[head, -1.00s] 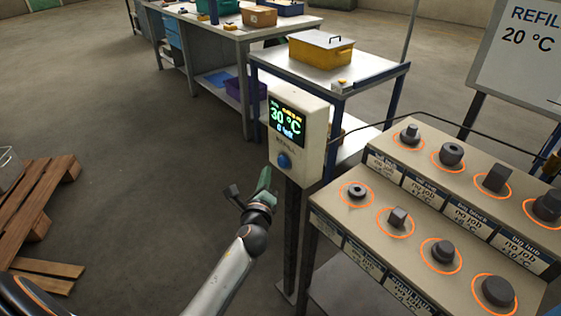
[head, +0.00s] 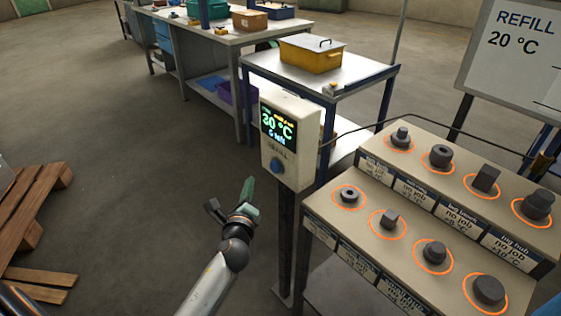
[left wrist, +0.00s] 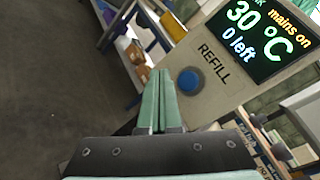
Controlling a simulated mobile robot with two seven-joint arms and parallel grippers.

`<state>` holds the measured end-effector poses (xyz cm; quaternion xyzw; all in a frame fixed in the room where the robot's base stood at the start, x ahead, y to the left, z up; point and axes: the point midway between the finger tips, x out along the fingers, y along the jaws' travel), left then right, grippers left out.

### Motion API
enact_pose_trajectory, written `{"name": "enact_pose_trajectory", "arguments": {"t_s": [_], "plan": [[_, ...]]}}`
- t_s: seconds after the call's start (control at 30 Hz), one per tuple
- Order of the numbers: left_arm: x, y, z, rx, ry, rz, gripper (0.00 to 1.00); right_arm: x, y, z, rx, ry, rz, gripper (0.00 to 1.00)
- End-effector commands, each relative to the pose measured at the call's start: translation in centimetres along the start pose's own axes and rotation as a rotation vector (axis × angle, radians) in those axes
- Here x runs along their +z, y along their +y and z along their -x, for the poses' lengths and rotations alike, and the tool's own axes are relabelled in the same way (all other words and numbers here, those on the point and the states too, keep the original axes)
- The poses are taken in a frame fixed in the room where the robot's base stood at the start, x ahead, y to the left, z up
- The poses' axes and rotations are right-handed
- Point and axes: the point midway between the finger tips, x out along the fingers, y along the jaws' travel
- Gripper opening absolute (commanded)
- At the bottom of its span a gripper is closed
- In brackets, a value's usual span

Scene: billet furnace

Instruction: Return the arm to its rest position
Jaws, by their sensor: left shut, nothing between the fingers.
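My left gripper (head: 247,188) is shut and empty, with green fingers. In the head view it stands to the left of and a little below the refill box (head: 291,139), apart from it. In the left wrist view its fingers (left wrist: 158,95) are pressed together, and the blue button (left wrist: 190,81) of the box lies to their right. The box's screen (left wrist: 262,36) reads 30 °C, mains on, 0 left. The box stands on a dark post. My right gripper is in neither view.
A stepped stand (head: 340,222) with several dark metal parts in orange rings is at the right. A table with a yellow bin (head: 311,54) and a long workbench (head: 222,37) are behind. A wooden pallet (head: 30,205) lies at the left. Open floor is between.

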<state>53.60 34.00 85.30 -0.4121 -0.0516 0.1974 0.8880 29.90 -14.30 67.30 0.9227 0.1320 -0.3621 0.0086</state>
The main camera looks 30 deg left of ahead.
Motion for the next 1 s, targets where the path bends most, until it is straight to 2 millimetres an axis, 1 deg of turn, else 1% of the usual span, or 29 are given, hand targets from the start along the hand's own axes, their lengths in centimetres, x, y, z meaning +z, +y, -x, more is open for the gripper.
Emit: {"name": "enact_pose_trajectory", "arguments": {"t_s": [0.17,0.23,0.27,0.37,0.47,0.5,0.57,0.6,0.67,0.7,0.8,0.9,1.0], "plan": [[0.0,0.0,0.0,0.000,0.001,0.002,0.00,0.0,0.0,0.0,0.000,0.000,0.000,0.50],[-0.3,0.2,0.3,0.006,0.015,0.029,0.00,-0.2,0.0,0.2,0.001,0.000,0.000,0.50],[-0.6,0.3,0.7,0.012,0.029,0.057,0.00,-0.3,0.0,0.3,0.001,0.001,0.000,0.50],[-2.4,1.6,2.9,0.060,0.112,0.244,0.00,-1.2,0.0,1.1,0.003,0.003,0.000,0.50],[-5.4,3.4,7.0,0.169,0.232,0.564,0.00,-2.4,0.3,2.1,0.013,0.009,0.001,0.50],[-6.7,4.1,9.1,0.234,0.279,0.714,0.00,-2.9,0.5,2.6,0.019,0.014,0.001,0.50],[-8.5,5.1,12.5,0.346,0.334,0.942,0.00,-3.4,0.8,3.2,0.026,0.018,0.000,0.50],[-9.5,5.6,14.8,0.428,0.360,1.089,0.00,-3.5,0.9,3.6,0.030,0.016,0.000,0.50],[-10.8,6.1,18.2,0.554,0.381,1.296,0.00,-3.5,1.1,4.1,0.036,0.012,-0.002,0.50],[-11.5,6.4,20.3,0.637,0.384,1.421,0.00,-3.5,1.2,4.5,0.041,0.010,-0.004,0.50],[-12.7,6.7,24.6,0.819,0.367,1.672,0.00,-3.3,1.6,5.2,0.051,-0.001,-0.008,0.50],[-13.3,6.7,27.4,0.944,0.337,1.832,0.00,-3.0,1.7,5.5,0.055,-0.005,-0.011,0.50],[-13.7,6.7,28.7,1.004,0.316,1.906,0.00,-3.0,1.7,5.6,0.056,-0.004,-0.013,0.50]]}}
